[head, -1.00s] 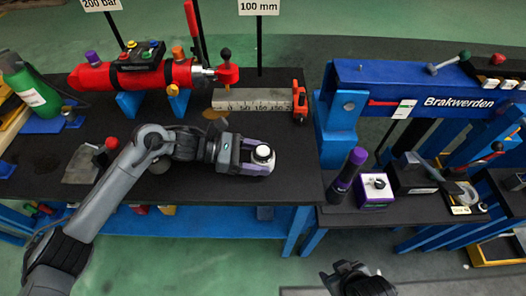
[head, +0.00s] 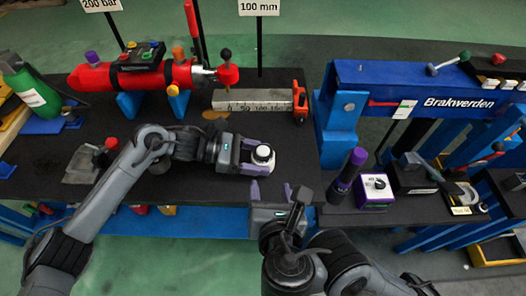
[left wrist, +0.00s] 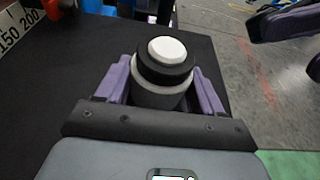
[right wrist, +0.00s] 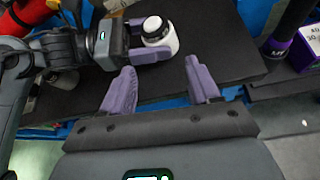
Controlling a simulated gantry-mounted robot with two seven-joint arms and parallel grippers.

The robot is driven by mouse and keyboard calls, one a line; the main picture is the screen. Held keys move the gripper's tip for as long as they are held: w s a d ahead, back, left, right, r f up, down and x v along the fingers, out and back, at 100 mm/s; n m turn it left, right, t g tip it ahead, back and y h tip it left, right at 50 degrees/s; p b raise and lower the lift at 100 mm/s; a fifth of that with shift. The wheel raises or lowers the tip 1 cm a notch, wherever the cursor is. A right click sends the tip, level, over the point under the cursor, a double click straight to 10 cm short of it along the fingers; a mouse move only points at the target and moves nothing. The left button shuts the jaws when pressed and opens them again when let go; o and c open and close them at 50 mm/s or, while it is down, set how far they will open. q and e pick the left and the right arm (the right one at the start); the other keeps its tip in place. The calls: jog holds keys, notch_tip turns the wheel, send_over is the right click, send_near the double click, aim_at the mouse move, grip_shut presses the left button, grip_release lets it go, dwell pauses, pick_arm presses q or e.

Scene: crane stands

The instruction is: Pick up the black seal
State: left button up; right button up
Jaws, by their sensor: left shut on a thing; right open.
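A black ring, which looks like the seal (head: 263,160), sits around the upper part of a pale cylinder with a white top. In the left wrist view the ring (left wrist: 165,75) shows above the grey cylinder body (left wrist: 160,97). My left gripper (head: 269,157) is shut on this cylinder, with its purple fingers below the ring. My right gripper (head: 271,187) is open and empty, in front of the cylinder near the table's front edge. In the right wrist view the cylinder (right wrist: 161,47) stands beyond the gap between my open right fingers (right wrist: 160,68).
A red cylinder assembly (head: 150,78) on blue supports and a steel ruler block (head: 250,98) stand behind. A purple box (head: 374,196) and dark purple tube (head: 347,173) stand on the lower bench at right.

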aim_at(263, 156)
jog(key=w+n, duration=0.2)
jog(key=w, duration=0.1)
jog(key=w+a+t, duration=0.1)
jog(key=w, duration=0.1)
jog(key=shift+w+f+n, duration=0.15)
jog(key=shift+w+n, duration=0.05)
jog(key=shift+n, duration=0.2)
jog(key=shift+x, duration=3.35)
jog(key=shift+d+f, duration=0.15)
jog(key=shift+c, duration=0.4)
jog(key=shift+s, duration=0.1)
jog(key=c, duration=0.6)
